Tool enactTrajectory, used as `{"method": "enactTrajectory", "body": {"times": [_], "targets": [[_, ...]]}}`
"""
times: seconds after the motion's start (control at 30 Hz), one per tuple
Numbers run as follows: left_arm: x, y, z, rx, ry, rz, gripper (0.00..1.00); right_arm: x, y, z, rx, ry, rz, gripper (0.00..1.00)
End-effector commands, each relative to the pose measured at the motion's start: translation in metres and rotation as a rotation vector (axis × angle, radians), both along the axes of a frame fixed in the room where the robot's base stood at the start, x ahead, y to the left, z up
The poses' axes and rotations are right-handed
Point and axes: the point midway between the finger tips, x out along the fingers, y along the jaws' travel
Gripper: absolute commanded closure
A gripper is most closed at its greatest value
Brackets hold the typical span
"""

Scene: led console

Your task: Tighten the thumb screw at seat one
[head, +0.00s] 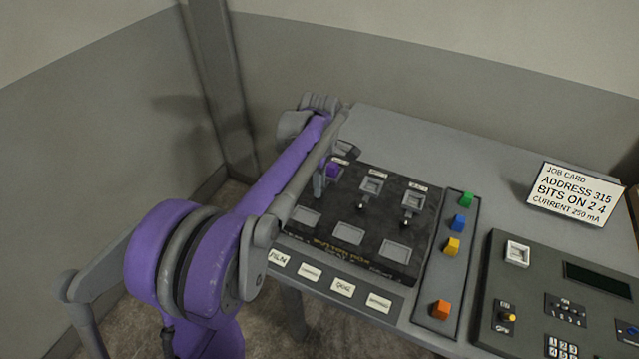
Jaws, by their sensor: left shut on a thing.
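A dark board (398,258) on the table has a row of seats at the back. Seat one is at the left, where a purple block (333,170) shows beside my gripper. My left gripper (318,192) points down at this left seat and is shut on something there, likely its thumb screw. The arm and fingers hide the screw, so I cannot see how far it is turned. The middle seat (371,186) and right seat (413,199) look empty, each with a small thumb screw (361,205) at its front. My right gripper is not in view.
A strip to the right holds green (466,199), blue (458,222), yellow (452,246) and orange (440,309) blocks. A control panel (553,262) with a dark screen and a job card (573,194) stand further right. The table's back (420,140) is clear. Walls are close behind and left.

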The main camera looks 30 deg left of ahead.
Motion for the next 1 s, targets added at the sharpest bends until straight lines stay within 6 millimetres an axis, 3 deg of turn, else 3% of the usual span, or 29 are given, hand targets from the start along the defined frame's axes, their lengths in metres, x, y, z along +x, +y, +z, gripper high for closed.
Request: {"method": "enactTrajectory", "body": {"times": [1.0], "targets": [[0.0015,0.0001,0.001,0.001,-0.001,-0.934,1.0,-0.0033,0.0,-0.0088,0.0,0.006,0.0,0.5]]}}
